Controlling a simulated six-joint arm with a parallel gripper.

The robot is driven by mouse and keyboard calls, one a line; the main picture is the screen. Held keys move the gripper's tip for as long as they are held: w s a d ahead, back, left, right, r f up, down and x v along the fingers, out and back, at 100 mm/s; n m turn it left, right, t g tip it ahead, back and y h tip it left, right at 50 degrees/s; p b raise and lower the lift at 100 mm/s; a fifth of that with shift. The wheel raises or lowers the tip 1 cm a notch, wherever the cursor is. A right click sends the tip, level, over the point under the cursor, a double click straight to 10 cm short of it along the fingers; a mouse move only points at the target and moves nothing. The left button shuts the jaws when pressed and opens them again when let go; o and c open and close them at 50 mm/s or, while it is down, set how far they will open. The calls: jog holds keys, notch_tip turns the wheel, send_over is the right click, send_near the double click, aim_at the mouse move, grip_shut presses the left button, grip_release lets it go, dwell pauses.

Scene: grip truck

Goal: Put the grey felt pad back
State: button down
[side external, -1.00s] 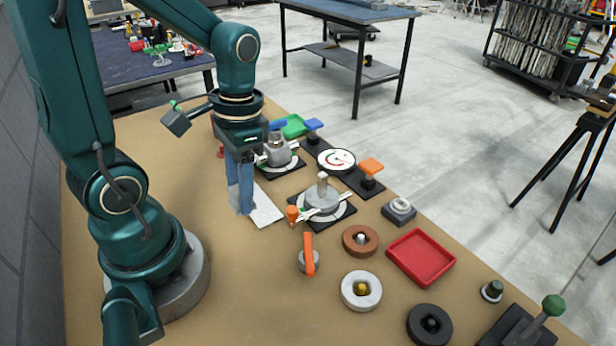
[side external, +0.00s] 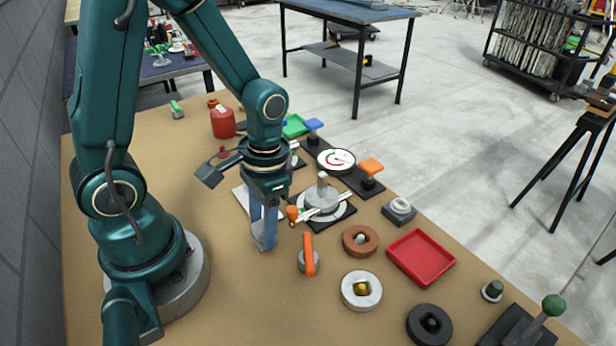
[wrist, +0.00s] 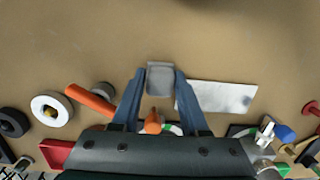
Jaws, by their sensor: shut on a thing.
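The grey felt pad (wrist: 160,82) is between my fingertips in the wrist view, a small grey piece with a paler edge. My gripper (side external: 263,245) is shut on it, fingers pointing down over the bare tan bench in the side view. There the fingers mostly hide the pad, and I cannot tell whether it touches the bench. A white flat plate (wrist: 217,96) lies beside the gripper, to its right in the wrist view; part of it shows behind the fingers in the side view (side external: 243,198).
An orange-handled tool (side external: 308,255) lies close right of the fingers. A round fixture with a grey post (side external: 322,194) and an orange knob (side external: 292,214) stand behind it. Rings and a red tray (side external: 421,257) are further right. Bench left of the gripper is clear.

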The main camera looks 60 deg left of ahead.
jog(key=shift+c, duration=2.1)
grip_release()
jog(key=shift+f, duration=0.15)
notch_tip(320, 180, up, 15)
jog(key=s+d+t, duration=0.1)
jog(key=d+t, duration=0.1)
jog(key=t, duration=0.5)
jog(key=shift+s+f, duration=0.1)
